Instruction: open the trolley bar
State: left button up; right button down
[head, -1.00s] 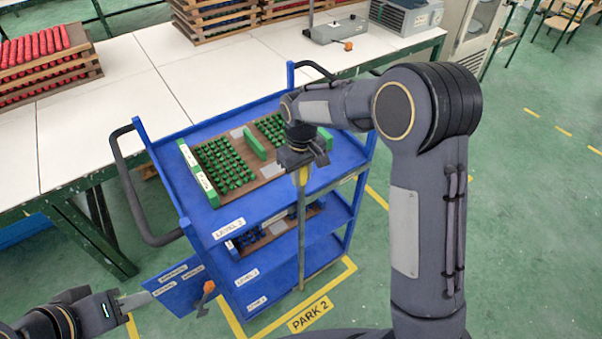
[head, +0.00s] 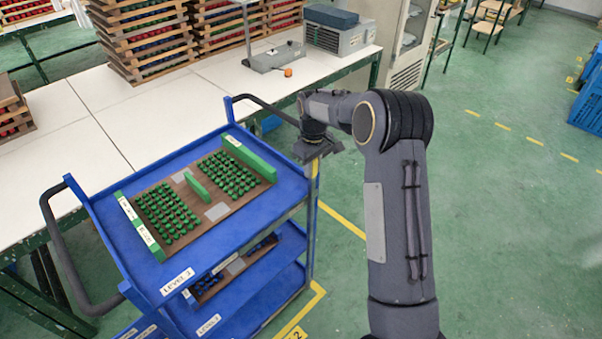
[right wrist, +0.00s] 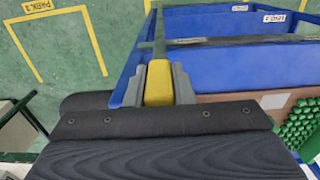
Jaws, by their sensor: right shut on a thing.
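The blue trolley (head: 262,213) stands beside the white bench, with shelves one above the other. Its bar has a yellow end (head: 314,170) at the trolley's near right corner, by the blue post. My right gripper (head: 318,152) is shut on that yellow end. In the right wrist view the two grey fingers of the gripper (right wrist: 158,84) press on both sides of the yellow end (right wrist: 158,88). The thin bar (right wrist: 159,45) runs on from it along the trolley's edge. Its lower part is hard to make out in the head view. My left gripper is out of view.
A brown tray (head: 218,212) of green pieces lies on the top shelf, with another tray (head: 235,266) below. A dark handle (head: 62,245) sticks out at the left. The bench (head: 140,115) is close behind. Green floor (head: 480,220) is free to the right.

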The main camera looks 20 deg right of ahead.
jog(key=shift+w+d+r, duration=0.1)
jog(key=shift+w+d, duration=0.05)
jog(key=shift+d, duration=0.2)
jog(key=c, duration=1.2)
grip_release()
jog(key=shift+d, duration=0.2)
jog(key=shift+c, duration=0.2)
jog(key=shift+a+r, duration=0.1)
jog(key=shift+a, duration=0.05)
notch_tip(320, 180, up, 7)
jog(key=shift+b, duration=0.5)
jog(key=shift+r, duration=0.3)
